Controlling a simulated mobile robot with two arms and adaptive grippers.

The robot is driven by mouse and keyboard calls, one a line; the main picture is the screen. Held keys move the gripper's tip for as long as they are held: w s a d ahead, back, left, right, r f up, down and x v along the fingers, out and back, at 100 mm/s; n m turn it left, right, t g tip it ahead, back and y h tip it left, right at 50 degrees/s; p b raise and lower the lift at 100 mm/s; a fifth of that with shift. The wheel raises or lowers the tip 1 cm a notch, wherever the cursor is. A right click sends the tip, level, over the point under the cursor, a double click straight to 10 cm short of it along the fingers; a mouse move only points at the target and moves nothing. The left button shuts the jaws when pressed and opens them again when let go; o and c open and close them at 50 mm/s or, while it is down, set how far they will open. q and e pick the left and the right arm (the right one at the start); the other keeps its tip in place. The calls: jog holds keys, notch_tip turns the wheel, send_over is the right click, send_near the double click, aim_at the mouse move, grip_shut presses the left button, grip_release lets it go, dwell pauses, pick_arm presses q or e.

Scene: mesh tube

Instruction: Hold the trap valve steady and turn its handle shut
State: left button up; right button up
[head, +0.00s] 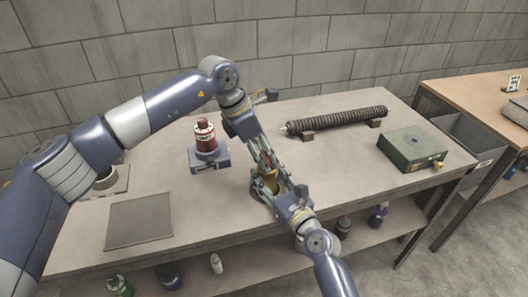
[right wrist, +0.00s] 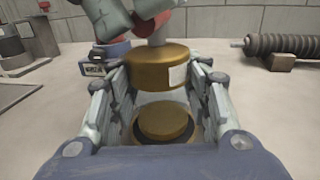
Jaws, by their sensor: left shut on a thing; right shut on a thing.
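The trap valve (head: 268,185) has a brass body and stands upright near the table's front edge. My right gripper (head: 276,187) comes in from the front and is shut on the brass body. In the right wrist view, the body (right wrist: 157,68) sits between both fingers, with a pale label on its side and a grey stem rising from its top. My left gripper (head: 267,168) reaches down from above and is shut at the top of the valve, where the handle is mostly hidden by its fingers. The handle's angle cannot be told.
A red canister (head: 205,138) stands on a blue-grey base (head: 209,162) left of the valve. A dark ribbed tube (head: 340,121) lies on supports behind, with a green box (head: 412,150) at right. A grey mat (head: 140,221) lies at front left.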

pick_arm(q)
jog(key=o, duration=1.1)
jog(key=shift+a+f, duration=0.1)
jog(key=v, duration=1.2)
pick_arm(e)
jog(key=o, duration=1.3)
jog(key=shift+c, duration=0.2)
